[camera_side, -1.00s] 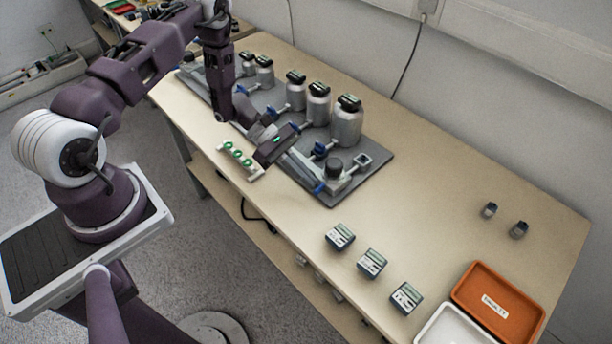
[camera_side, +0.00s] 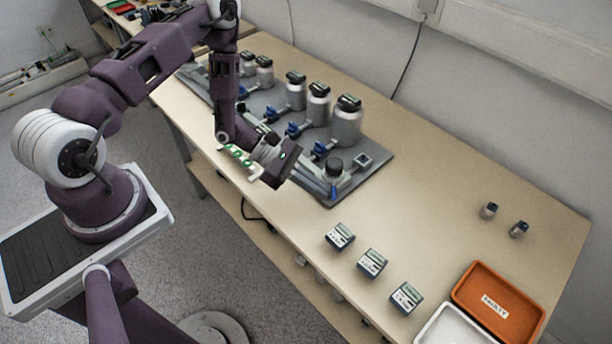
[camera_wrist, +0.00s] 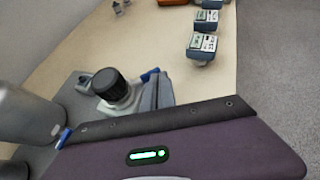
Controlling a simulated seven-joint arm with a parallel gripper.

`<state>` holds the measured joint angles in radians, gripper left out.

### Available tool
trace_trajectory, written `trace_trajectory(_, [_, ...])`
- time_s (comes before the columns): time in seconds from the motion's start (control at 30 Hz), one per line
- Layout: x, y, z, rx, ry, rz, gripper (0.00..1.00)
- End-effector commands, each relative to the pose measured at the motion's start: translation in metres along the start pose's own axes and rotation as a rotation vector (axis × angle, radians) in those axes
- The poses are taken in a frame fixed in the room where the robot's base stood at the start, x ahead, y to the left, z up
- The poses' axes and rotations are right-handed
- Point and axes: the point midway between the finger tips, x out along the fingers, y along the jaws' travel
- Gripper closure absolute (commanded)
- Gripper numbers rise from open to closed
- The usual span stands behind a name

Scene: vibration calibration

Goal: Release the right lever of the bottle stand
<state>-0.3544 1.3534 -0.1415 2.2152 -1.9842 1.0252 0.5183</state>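The bottle stand is a dark grey plate (camera_side: 378,166) carrying several grey metal bottles with blue levers. At its right end sits a small black-capped vessel (camera_side: 334,164), which also shows in the wrist view (camera_wrist: 112,88). A blue lever (camera_side: 333,191) is beside this vessel at the front right edge, and a blue piece shows there in the wrist view (camera_wrist: 150,75). My gripper (camera_side: 287,170) hovers at the front edge of the stand, left of that lever and apart from it. Its body fills the bottom of the wrist view; its fingers cannot be made out.
A small white rack with green rings (camera_side: 238,156) lies just left of my gripper, partly covered. Several small meters (camera_side: 371,263) stand along the front edge. An orange tray (camera_side: 520,328) and a white tray (camera_side: 425,336) lie at the right.

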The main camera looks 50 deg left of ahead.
Motion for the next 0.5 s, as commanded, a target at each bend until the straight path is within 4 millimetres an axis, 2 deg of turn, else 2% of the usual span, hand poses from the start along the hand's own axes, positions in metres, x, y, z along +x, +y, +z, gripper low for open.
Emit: trace_trajectory(0.5, [0.031, 0.0, 0.018, 0.003, -0.001, -0.001, 1.0])
